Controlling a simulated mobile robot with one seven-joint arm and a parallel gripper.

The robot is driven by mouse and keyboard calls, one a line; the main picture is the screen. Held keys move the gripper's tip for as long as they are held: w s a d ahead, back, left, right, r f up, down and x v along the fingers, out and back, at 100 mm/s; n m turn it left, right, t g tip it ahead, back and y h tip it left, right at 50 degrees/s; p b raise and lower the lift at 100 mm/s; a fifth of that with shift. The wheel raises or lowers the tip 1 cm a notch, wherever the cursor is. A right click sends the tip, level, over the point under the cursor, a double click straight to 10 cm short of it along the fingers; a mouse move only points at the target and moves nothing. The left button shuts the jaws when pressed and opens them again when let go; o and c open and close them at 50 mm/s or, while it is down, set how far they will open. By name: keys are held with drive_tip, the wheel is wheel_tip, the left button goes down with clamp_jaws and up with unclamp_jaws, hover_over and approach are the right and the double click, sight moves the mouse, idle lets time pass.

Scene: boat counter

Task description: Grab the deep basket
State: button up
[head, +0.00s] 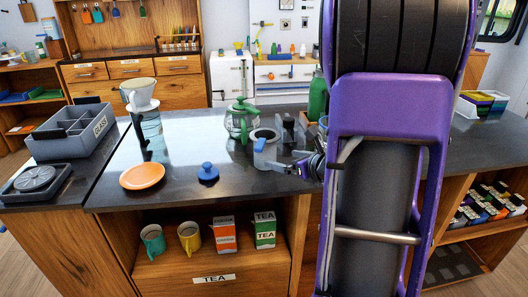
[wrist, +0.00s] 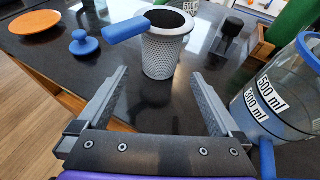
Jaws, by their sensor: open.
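The deep basket is a grey mesh cylinder with a dark open top and a blue handle. In the wrist view the basket (wrist: 165,55) stands upright on the dark counter, just beyond the fingertips, with its handle pointing left and towards me. My gripper (wrist: 160,78) is open and empty, its two fingers spread wide in front of the basket. In the head view the basket (head: 264,152) stands on the counter left of my gripper (head: 300,166), which is partly hidden by my purple arm.
A glass teapot with a green lid (head: 240,120) stands behind the basket. A blue knobbed lid (head: 208,173) and an orange plate (head: 142,176) lie to the left. A measuring jug (wrist: 285,95) stands close to the right finger. A dark press-like item (wrist: 230,38) stands behind right.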

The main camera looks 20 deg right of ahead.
sight(271, 156)
drive_tip(key=x, duration=0.4)
drive_tip(key=shift+w+f, duration=0.15)
drive_tip(key=shift+w, duration=0.2)
drive_tip(key=shift+w+r+x, duration=0.1)
drive_tip(key=shift+r+x, duration=0.1)
drive_tip(key=shift+x, duration=0.7)
drive_tip(key=shift+w+r+x, duration=0.1)
drive_tip(key=shift+r+x, duration=0.05)
drive_tip(key=shift+x, duration=0.75)
drive_tip(key=shift+w+r+x, duration=0.1)
drive_tip(key=shift+r+x, duration=0.1)
drive_tip(key=shift+x, duration=0.65)
drive_tip(key=shift+s+r, duration=0.1)
drive_tip(key=c, duration=1.2)
